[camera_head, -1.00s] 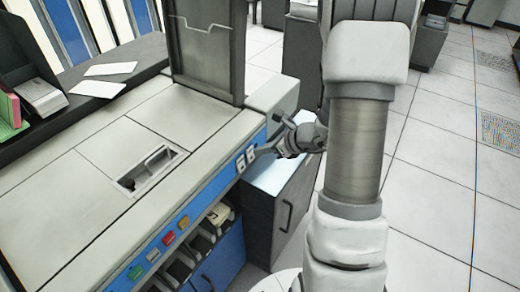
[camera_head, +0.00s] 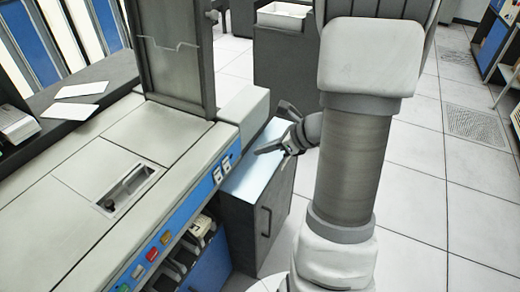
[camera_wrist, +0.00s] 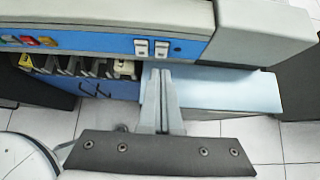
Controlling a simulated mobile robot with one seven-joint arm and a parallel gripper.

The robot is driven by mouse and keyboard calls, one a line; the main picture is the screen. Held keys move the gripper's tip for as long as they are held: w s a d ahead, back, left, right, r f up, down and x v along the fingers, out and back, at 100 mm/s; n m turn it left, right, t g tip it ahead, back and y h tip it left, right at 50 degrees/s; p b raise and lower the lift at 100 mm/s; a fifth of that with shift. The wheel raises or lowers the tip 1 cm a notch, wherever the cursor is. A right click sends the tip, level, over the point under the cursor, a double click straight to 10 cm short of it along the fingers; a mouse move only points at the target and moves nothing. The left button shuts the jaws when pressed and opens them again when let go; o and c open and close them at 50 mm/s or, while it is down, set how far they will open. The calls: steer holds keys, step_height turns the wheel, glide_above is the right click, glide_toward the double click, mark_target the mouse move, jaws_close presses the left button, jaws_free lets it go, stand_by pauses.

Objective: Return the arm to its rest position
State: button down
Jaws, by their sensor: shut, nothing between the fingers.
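My gripper (camera_head: 274,146) is shut and empty in the head view, partly hidden behind my own arm. It points left, over the light blue top of the low cabinet (camera_head: 237,222) beside the machine. In the wrist view my gripper (camera_wrist: 161,75) has its two fingers together, pointing at the machine's blue front panel (camera_wrist: 105,47). The fingertips appear close to the white switches on that panel; whether they touch cannot be told. My upper arm runs down the right of the middle in the head view.
The card machine (camera_head: 150,150) with a tall dark panel fills the left. Blank cards (camera_head: 82,88) lie on a dark shelf behind it. Coloured buttons (camera_head: 152,254) line its front edge. A grey cabinet (camera_head: 280,60) stands behind. The tiled floor at right is clear.

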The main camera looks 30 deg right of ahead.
stand_by(0.4)
steer(key=s+a+r+n+g+p, duration=0.1)
steer(key=s+a+r+n+g, duration=0.15)
steer(key=a+r+n, duration=0.45)
steer(key=s+a+r+n+g+p, duration=0.2)
steer(key=s+a+r+n, duration=0.2)
steer(key=a+r+n, duration=0.3)
steer(key=s+r+n+t+h+p, duration=0.2)
steer(key=s+r+n+h, duration=0.3)
steer(key=n, duration=1)
steer(key=s+r, duration=0.2)
steer(key=s, duration=0.2)
steer(key=shift+s, duration=0.25)
steer(key=shift+a, duration=0.15)
